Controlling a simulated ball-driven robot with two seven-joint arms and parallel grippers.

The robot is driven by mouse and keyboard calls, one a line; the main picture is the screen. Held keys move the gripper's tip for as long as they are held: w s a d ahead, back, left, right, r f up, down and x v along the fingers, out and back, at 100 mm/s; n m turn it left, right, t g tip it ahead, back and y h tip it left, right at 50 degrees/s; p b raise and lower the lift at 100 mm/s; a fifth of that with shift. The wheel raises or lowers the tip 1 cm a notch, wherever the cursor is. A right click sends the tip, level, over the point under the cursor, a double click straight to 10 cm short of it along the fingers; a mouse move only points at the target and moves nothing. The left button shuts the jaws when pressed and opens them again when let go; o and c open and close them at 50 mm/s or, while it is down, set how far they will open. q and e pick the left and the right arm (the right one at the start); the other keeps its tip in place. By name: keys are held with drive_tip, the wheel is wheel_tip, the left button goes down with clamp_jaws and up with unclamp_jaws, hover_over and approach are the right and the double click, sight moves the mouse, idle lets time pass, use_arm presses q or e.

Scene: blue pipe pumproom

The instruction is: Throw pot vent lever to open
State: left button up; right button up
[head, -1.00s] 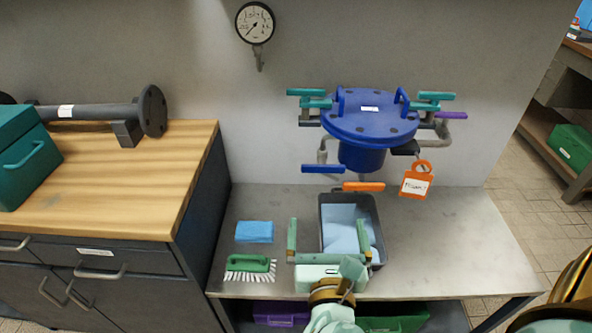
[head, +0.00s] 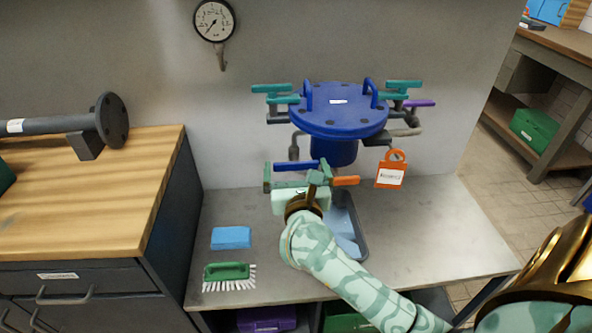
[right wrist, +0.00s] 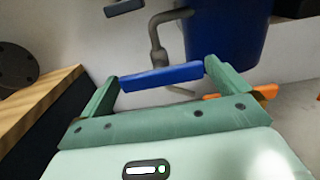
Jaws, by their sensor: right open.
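The blue pot (head: 338,112) with its bolted lid hangs in front of the wall. A blue lever (head: 297,166) lies level below its left side, and an orange lever (head: 346,181) is just right of it. Teal levers (head: 272,88) (head: 403,87) and a purple lever (head: 420,103) sit around the lid. I cannot tell from labels which is the vent lever. My right gripper (head: 296,174) is open at the blue lever. In the right wrist view the blue lever (right wrist: 160,78) spans between the open fingers, near their tips; contact is unclear. My left gripper is out of view.
An orange tag (head: 391,172) hangs at the pot's right. A grey tray (head: 363,240) is partly hidden behind my right arm. A blue sponge (head: 231,238) and green brush (head: 229,272) lie on the metal bench, whose right side is clear. A gauge (head: 215,21) is above.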

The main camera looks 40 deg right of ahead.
drive_tip(key=c, duration=0.7)
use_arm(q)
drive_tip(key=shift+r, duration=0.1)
use_arm(e)
drive_tip(key=shift+r+n+p, duration=0.2)
drive_tip(key=shift+n+p, duration=0.4)
drive_tip(key=shift+p, duration=0.3)
drive_tip(key=n+p, duration=1)
drive_tip(key=p, duration=0.1)
drive_tip(key=shift+a+p, duration=0.15)
drive_tip(key=shift+p, duration=0.15)
drive_tip(key=n+p, duration=0.2)
drive_tip(key=n, duration=0.2)
drive_tip(key=shift+f+p, duration=0.15)
drive_tip(key=shift+p, duration=0.2)
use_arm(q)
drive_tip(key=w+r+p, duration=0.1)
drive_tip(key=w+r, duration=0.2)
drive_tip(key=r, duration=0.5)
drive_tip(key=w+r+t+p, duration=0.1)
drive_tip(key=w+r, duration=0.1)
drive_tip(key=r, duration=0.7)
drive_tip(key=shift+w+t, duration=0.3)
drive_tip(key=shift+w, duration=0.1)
use_arm(e)
drive_tip(key=shift+f+n, duration=0.2)
drive_tip(key=shift+n, duration=1.3)
